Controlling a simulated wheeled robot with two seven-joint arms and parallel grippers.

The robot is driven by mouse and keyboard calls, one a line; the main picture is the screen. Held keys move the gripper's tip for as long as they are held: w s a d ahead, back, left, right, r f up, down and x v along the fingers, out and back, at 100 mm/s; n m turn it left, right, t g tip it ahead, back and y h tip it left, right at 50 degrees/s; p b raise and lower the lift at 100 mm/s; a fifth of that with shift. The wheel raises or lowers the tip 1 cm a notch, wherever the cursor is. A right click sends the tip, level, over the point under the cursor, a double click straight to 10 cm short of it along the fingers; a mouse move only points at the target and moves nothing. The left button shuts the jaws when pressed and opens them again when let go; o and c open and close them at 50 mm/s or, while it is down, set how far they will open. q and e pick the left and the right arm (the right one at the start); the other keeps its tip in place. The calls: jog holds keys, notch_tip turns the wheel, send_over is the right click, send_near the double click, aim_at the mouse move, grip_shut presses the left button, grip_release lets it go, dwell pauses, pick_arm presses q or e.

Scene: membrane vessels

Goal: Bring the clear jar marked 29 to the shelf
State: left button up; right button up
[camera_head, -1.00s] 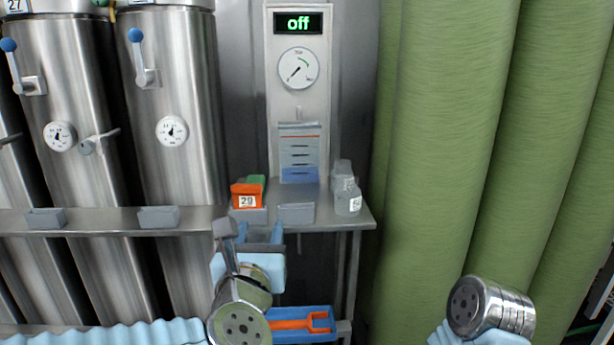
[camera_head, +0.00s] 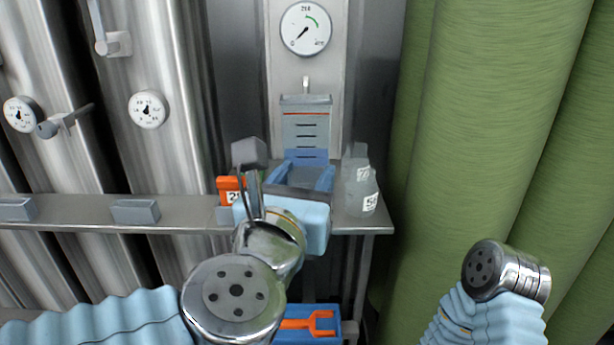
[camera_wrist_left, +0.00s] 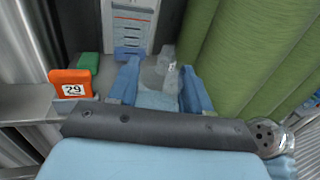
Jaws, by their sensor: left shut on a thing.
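My left gripper (camera_head: 306,168) is over the right part of the steel shelf (camera_head: 180,213); its blue fingers also show in the left wrist view (camera_wrist_left: 160,68). It is shut on a pale, see-through thing (camera_wrist_left: 153,76) that looks like a clear jar. No number on it can be read. An orange block marked 29 (camera_head: 231,190) stands on the shelf left of the gripper, also in the wrist view (camera_wrist_left: 72,86). Other clear jars (camera_head: 360,190) with white labels stand right of the gripper. My right gripper is out of view.
A green block (camera_wrist_left: 88,64) stands behind the orange one. Small grey trays (camera_head: 135,211) sit along the shelf. A panel with a gauge (camera_head: 306,29) rises behind. Green columns (camera_head: 490,130) bound the right. A blue tray (camera_head: 338,322) with an orange tool is below.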

pick_arm(q)
jog(key=w, duration=0.4)
jog(key=w+f, duration=0.1)
jog(key=w, duration=0.6)
jog(key=shift+w+f, duration=0.25)
jog(key=shift+w, duration=0.05)
jog(key=w+f, duration=0.1)
jog(key=w, duration=0.2)
jog(key=w+f, duration=0.2)
jog(key=w, duration=0.2)
jog(key=w+f, duration=0.1)
jog(key=w, duration=0.3)
jog(key=shift+w+f, duration=0.15)
jog(key=shift+w, duration=0.05)
jog(key=shift+f+b, duration=0.4)
jog(key=shift+b, duration=0.3)
jog(key=shift+f+b, duration=0.15)
jog(key=shift+b, duration=0.35)
jog(key=o, duration=1.2)
jog(key=shift+o, duration=0.2)
